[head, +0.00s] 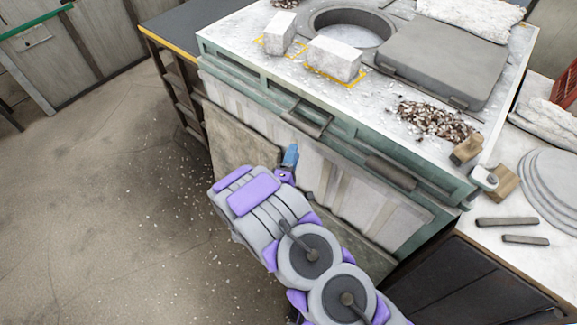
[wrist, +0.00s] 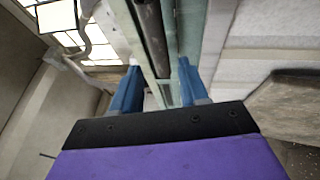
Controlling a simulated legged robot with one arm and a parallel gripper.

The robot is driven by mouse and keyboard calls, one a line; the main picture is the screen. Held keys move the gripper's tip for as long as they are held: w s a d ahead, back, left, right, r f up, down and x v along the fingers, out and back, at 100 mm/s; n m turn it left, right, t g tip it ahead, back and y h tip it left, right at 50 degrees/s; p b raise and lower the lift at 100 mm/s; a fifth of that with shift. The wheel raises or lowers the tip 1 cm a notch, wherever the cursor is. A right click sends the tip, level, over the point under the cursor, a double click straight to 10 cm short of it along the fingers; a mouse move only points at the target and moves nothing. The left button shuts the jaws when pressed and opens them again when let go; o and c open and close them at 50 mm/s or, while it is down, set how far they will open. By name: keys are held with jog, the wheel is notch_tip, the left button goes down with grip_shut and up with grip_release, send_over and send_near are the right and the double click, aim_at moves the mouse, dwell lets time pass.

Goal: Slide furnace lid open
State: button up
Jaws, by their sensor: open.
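The furnace (head: 218,47) is a large box with a pale top and green-trimmed front. A round grey ring opening (head: 350,22) is in its top. A flat grey square slab, apparently the lid (head: 445,62), lies right of the opening. The front has a handle (head: 306,117) and a second dark bar (head: 390,171) to its right. My gripper (head: 290,158) is below and left of the handle, at the furnace front. In the wrist view, its blue fingers are apart (wrist: 158,88), with a dark bar (wrist: 152,35) and green trim beyond. Contact cannot be told.
Two pale blocks (head: 279,31) (head: 334,60) sit on the furnace top, with a rubble pile (head: 435,121) near the front edge. A side table (head: 525,200) at right holds round plates (head: 555,180) and bars. Open floor (head: 110,190) lies left.

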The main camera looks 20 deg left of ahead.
jog(key=shift+s+f, duration=0.2)
jog(key=shift+s, duration=0.85)
jog(key=shift+s+f, duration=0.2)
jog(key=shift+s, duration=0.8)
jog(key=w+d+r+m+g+b, duration=0.25)
jog(key=w+m+g, duration=0.35)
jog(key=m+g, duration=0.3)
jog(key=s+d+r+m+g+y, duration=0.3)
jog(key=s+d+r+m+g, duration=0.15)
jog(key=s+d+r, duration=0.45)
jog(key=s+d+r+m+g+h, duration=0.1)
jog(key=s+d+r+g, duration=0.1)
jog(key=s+d, duration=0.4)
jog(key=s+d+r+m+g+h+b, duration=0.1)
jog(key=s+d, duration=0.6)
jog(key=s, duration=0.7)
jog(key=s+d+r+m+g+h+b, duration=0.1)
jog(key=s+d+r+m+g, duration=0.2)
jog(key=s, duration=0.7)
jog(key=d+r+g, duration=0.2)
jog(key=d, duration=0.1)
jog(key=shift+d+r, duration=0.25)
jog(key=shift+r, duration=0.05)
jog(key=shift+m, duration=0.25)
